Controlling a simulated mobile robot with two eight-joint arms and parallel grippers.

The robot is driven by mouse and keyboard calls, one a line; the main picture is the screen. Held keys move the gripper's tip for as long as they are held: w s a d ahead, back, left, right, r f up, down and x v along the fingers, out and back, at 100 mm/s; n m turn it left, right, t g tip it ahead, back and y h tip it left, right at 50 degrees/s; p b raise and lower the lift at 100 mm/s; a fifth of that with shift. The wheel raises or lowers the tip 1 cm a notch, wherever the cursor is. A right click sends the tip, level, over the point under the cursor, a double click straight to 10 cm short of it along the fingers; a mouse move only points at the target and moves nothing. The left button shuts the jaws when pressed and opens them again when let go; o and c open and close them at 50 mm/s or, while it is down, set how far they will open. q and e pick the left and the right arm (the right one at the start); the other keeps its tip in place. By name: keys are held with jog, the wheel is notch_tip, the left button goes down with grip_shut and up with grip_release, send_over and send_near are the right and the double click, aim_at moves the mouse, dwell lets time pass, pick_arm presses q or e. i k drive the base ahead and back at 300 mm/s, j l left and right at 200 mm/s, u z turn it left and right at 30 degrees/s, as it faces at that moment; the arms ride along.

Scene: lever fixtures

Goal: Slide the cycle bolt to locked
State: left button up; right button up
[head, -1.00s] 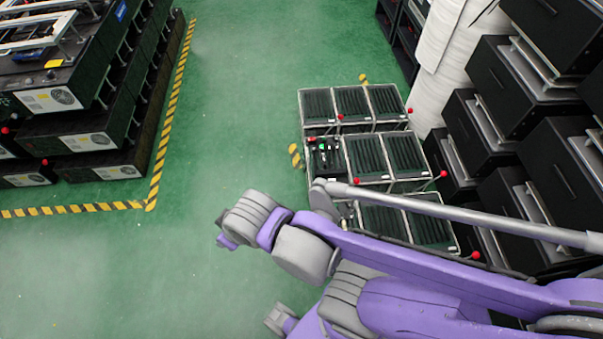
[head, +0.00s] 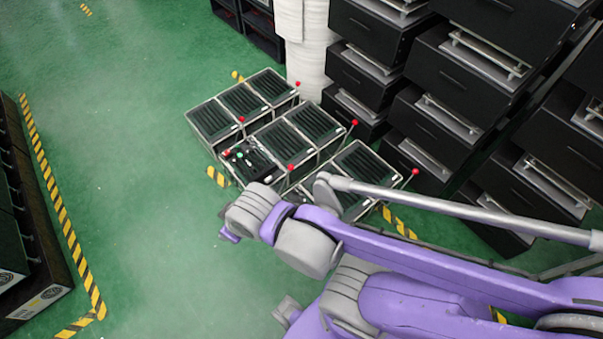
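A block of dark slatted units with metal frames (head: 285,130) stands on the floor at centre. One unit on its near left is a black panel (head: 252,166) with small red, green and pale parts, too small to make out. Thin levers with red knobs (head: 354,123) stick out around the block. I cannot tell which part is the cycle bolt, or its position. My purple and grey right arm reaches in from the right and covers the block's near part. No gripper fingers show, and my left arm is not seen.
Stacked black cabinets (head: 440,90) with metal handles stand close behind and right of the block. A white column (head: 303,45) is at the back. Dark equipment (head: 25,240) lines the left edge behind yellow-black floor tape (head: 62,213). The green floor between is clear.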

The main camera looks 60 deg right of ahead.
aim_at(264, 175)
jog(key=i+z, duration=0.1)
jog(key=z, duration=0.35)
jog(key=i+z, duration=0.1)
jog(key=z, duration=0.75)
jog(key=i+j+z, duration=0.15)
jog(key=z, duration=0.3)
jog(key=i+j+z, duration=0.1)
jog(key=z, duration=0.35)
jog(key=i+j+z, duration=0.15)
jog(key=z, duration=0.25)
jog(key=i+j+z, duration=0.15)
jog(key=z, duration=0.3)
jog(key=j+z, duration=0.25)
jog(key=z, duration=0.2)
jog(key=i+j, duration=0.05)
